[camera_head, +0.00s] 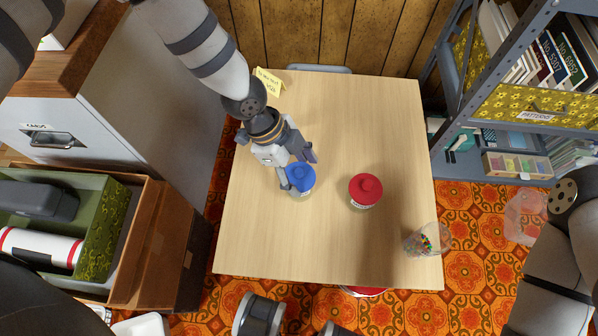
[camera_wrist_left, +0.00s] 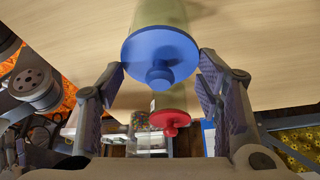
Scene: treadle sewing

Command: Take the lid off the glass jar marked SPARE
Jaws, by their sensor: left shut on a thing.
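A glass jar with a blue knobbed lid (camera_head: 300,178) stands on the wooden table (camera_head: 330,250). Its label is too small to read. My left gripper (camera_head: 298,174) is at this lid, one finger on each side, and is shut on it. In the left wrist view the blue lid (camera_wrist_left: 160,52) sits between the fingertips and on the jar body (camera_wrist_left: 162,12). A second jar with a red lid (camera_head: 366,187) stands to the right; its label is also unreadable. The red lid (camera_wrist_left: 170,119) shows beyond the blue one in the wrist view. My right gripper is out of view.
A clear glass with coloured bits (camera_head: 428,241) stands near the table's front right corner. A yellow note (camera_head: 269,82) is at the back left. A metal shelf (camera_head: 520,105) stands right of the table, a grey cabinet (camera_head: 130,110) left. The table's back right is clear.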

